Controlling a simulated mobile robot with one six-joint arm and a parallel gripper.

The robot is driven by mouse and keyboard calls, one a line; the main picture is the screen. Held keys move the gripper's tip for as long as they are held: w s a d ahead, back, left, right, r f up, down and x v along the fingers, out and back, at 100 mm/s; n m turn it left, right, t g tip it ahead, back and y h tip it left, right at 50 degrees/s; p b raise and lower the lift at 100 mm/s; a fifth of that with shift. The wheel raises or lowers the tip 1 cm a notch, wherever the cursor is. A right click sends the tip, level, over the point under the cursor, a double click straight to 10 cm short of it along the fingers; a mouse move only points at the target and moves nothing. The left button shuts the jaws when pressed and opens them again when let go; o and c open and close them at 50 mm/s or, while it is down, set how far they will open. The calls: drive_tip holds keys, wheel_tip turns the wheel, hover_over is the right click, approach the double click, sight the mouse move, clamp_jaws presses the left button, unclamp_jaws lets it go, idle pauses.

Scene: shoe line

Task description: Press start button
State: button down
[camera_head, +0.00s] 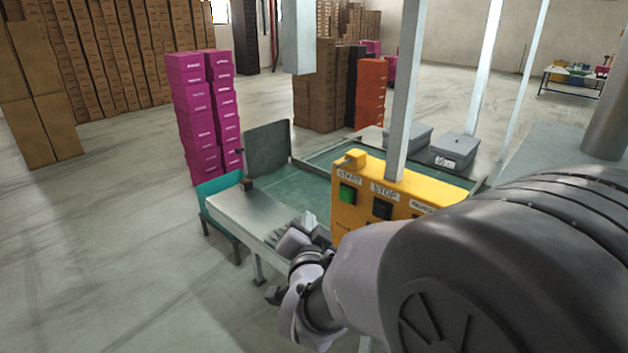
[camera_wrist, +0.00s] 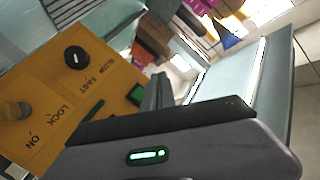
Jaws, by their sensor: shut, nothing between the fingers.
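A yellow control box (camera_head: 420,190) stands at the conveyor's near side. Its green start button (camera_head: 347,193) sits under a START label at the left end of the front face. A dark stop button (camera_head: 382,208) is to its right under a STOP label. My gripper (camera_head: 322,236) is shut and empty, low and left of the box front, below the start button and apart from it in the picture. In the wrist view, my gripper's dark fingers (camera_wrist: 159,92) point along the yellow panel (camera_wrist: 60,95). A green patch (camera_wrist: 135,95) shows beside the fingers; I cannot tell if it is the start button.
A black SLOW/FAST knob (camera_wrist: 76,57) and a LOCK/ON switch (camera_wrist: 15,111) are on the panel. A metal bench top (camera_head: 245,215) lies left of my gripper. Posts (camera_head: 408,90) rise behind the box. Pink boxes (camera_head: 195,115) are stacked beyond. The floor at left is clear.

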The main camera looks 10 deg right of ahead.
sight(346, 195)
drive_tip(key=w+d+p, duration=0.1)
drive_tip(key=w+d, duration=0.4)
drive_tip(key=d, duration=0.2)
drive_tip(key=shift+w, duration=0.2)
idle(0.4)
drive_tip(key=shift+d+f, duration=0.1)
idle(1.6)
drive_tip(key=shift+w+d+b, duration=0.2)
drive_tip(key=shift+d+b, duration=0.05)
drive_tip(key=shift+b, duration=0.05)
